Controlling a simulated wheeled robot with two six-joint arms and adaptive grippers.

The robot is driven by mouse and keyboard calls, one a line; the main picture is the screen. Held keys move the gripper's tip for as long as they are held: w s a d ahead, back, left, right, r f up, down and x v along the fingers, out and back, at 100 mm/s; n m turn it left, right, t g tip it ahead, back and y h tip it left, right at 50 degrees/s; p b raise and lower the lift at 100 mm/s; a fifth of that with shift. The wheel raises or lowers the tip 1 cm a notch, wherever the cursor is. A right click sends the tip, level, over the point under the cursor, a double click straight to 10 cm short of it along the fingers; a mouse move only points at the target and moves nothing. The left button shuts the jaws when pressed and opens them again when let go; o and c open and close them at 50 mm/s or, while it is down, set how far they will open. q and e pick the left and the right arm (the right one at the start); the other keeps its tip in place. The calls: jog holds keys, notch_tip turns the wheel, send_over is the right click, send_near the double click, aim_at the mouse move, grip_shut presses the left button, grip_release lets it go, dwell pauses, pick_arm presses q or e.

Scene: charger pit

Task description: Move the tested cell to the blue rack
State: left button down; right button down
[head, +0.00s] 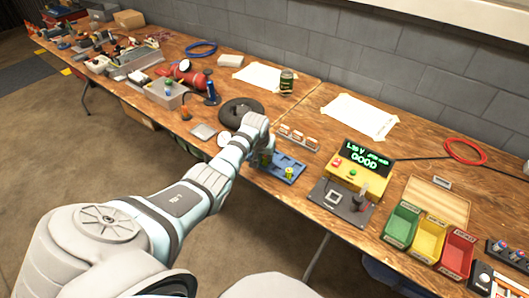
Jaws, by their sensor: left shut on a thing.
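The blue rack (283,171) lies on the bench left of the tester. A small yellow-green cell (290,171) stands in it near the right end. My left arm reaches over the bench, and my left gripper (264,158) is at the left end of the blue rack. It is shut on a cell that the gripper mostly hides. I cannot tell whether that cell touches the rack. The yellow tester (354,177) shows a green reading that ends in GOOD. My right gripper is not in view.
Green (401,225), yellow (428,238) and red (457,252) bins stand right of the tester. A small rack with several labelled slots (299,138) lies behind the blue rack. A dark round disc (241,112) and a can (287,82) are farther back.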

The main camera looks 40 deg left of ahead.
pick_arm(q)
jog(key=shift+f, duration=0.1)
jog(key=c, duration=1.4)
grip_release()
notch_tip(320, 180, up, 7)
jog(key=p, duration=0.7)
jog(key=shift+p, duration=0.35)
